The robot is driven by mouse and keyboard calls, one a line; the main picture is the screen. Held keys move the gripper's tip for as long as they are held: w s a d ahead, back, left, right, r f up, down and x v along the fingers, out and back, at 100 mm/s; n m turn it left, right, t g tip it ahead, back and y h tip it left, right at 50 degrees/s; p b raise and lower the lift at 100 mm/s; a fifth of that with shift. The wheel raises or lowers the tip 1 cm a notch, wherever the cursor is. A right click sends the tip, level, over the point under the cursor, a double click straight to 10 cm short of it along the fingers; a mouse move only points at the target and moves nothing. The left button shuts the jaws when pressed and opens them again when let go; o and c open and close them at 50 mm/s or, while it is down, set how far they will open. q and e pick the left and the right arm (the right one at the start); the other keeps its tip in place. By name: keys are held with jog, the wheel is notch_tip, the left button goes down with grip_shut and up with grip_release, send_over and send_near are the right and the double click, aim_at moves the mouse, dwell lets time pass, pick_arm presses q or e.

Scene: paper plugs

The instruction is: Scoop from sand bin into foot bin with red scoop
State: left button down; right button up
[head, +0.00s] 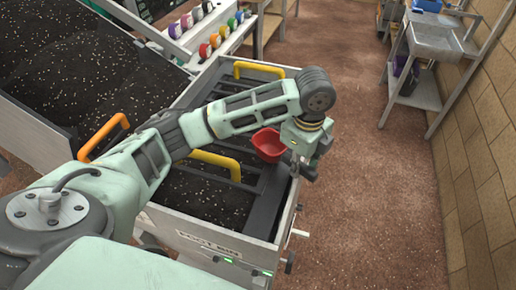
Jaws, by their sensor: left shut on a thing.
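The red scoop (268,146) hangs over the right part of a pale-walled bin with a dark divider and yellow handles. My left gripper (301,163) is above this bin's right edge and is shut on the scoop; its fingers and the scoop's handle are mostly hidden. The scoop's bowl points left, and I cannot tell whether it holds anything. The bin's front wall has a label that seems to read foot bin (208,243). Dark, speckled material lies inside it. A larger bin (75,75) of similar dark material is at the upper left; its label is not visible. My right gripper is not in view.
An orange handle (104,136) and yellow handles (216,162) stand up around the bins. A row of coloured round knobs (205,50) is behind. A grey metal cart (430,45) stands by the brick wall at right. The brown floor between is clear.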

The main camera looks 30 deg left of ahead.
pick_arm(q)
jog(key=shift+d+r+p, duration=0.15)
jog(key=shift+r+p, duration=1.25)
jog(key=shift+p, duration=0.1)
jog(key=shift+r, duration=0.65)
jog(key=shift+r, duration=0.1)
